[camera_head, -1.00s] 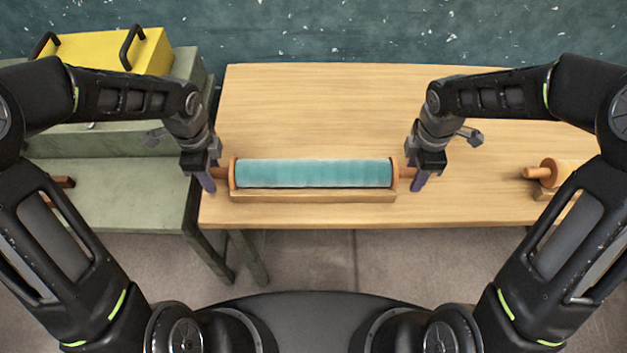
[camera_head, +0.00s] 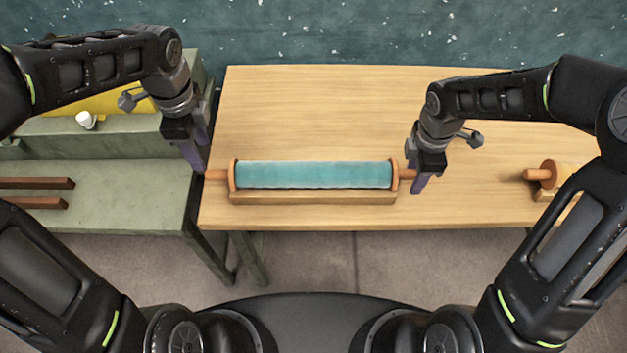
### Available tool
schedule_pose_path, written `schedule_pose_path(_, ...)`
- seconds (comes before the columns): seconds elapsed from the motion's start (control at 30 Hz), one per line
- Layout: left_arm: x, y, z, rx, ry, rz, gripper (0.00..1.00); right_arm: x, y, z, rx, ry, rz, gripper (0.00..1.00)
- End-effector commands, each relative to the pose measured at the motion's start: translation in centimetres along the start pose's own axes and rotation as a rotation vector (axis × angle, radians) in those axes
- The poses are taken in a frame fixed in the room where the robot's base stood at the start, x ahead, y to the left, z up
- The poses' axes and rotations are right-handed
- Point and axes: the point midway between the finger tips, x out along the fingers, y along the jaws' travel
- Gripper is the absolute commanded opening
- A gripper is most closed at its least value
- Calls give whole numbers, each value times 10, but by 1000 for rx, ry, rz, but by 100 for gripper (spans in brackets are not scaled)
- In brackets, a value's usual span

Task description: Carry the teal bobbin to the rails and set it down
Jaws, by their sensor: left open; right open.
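The teal bobbin (camera_head: 313,174) lies across a low wooden cradle (camera_head: 313,197) on the wooden table, with orange end discs and a handle at each end. The rails (camera_head: 38,193), two dark brown bars, lie on the green bench at the left. My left gripper (camera_head: 203,165) is open, just above and left of the bobbin's left handle (camera_head: 216,174). My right gripper (camera_head: 417,185) is open at the bobbin's right handle (camera_head: 405,174), which it partly hides. I cannot tell whether its fingers touch the handle.
The wooden table (camera_head: 320,110) is clear behind the bobbin. Another bobbin (camera_head: 553,174) with orange ends sits at the table's right, partly behind my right arm. A yellow case (camera_head: 100,104) and a small white object (camera_head: 86,120) are on the green bench's (camera_head: 130,200) raised back part.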

Motion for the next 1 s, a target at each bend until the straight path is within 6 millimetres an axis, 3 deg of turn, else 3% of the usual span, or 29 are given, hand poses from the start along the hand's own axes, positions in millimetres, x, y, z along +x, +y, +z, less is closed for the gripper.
schedule_pose_path(0.2, -15, 0, 0, 1, 1, 1, 44, 0, 0, 0, 0, 0, 0, 44)
schedule_pose_path(0.63, -15, 0, 0, 1, 0, 1, 44, -5, 0, 0, 0, 0, 1, 44)
schedule_pose_path(0.77, -15, 0, 0, 1, 0, 1, 44, -20, 1, 0, 0, -1, 4, 44)
schedule_pose_path(1.0, -15, 0, 0, 1, 0, 1, 44, -67, 1, 0, 0, 0, 6, 44)
